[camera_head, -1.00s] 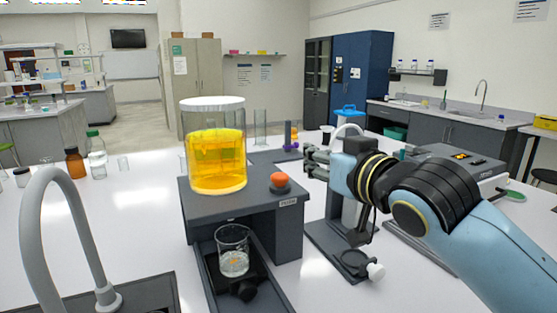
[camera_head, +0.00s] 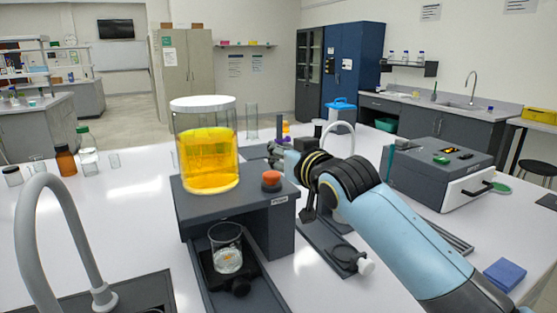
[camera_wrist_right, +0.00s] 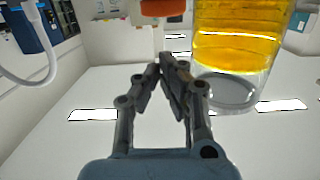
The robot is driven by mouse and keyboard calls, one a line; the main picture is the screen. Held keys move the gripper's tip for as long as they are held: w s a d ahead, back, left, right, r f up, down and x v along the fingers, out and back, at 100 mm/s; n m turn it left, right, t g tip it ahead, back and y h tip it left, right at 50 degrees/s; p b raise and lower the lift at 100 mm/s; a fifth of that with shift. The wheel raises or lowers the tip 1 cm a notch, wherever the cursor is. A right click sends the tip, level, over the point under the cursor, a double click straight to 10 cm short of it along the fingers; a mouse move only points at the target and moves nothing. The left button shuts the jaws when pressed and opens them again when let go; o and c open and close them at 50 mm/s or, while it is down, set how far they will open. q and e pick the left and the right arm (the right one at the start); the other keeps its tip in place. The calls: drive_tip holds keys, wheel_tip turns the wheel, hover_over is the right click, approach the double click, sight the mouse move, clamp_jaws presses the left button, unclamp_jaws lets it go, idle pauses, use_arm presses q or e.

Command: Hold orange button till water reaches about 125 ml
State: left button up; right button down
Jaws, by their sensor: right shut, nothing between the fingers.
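The orange button (camera_head: 271,179) stands on the grey rig (camera_head: 262,202), right of the tank of yellow liquid (camera_head: 207,165). A beaker (camera_head: 226,252) sits low in the front of the rig with a little liquid at its bottom; its marks are too small to read. My right gripper (camera_head: 272,153) is behind the button in the head view, partly hidden. In the wrist view my right gripper (camera_wrist_right: 165,62) is shut and empty, apart from the orange button (camera_wrist_right: 163,7) at the top edge. The tank (camera_wrist_right: 237,45) shows beside it. My left gripper is not in view.
A grey tap (camera_head: 60,230) curves up at the front left. A stand (camera_head: 340,250) with a white knob is right of the rig, under my right arm. A grey instrument (camera_head: 435,170) stands farther right. Bottles (camera_head: 66,162) stand at the left edge.

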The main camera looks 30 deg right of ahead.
sight(272, 180)
drive_tip(key=shift+f, duration=1.3)
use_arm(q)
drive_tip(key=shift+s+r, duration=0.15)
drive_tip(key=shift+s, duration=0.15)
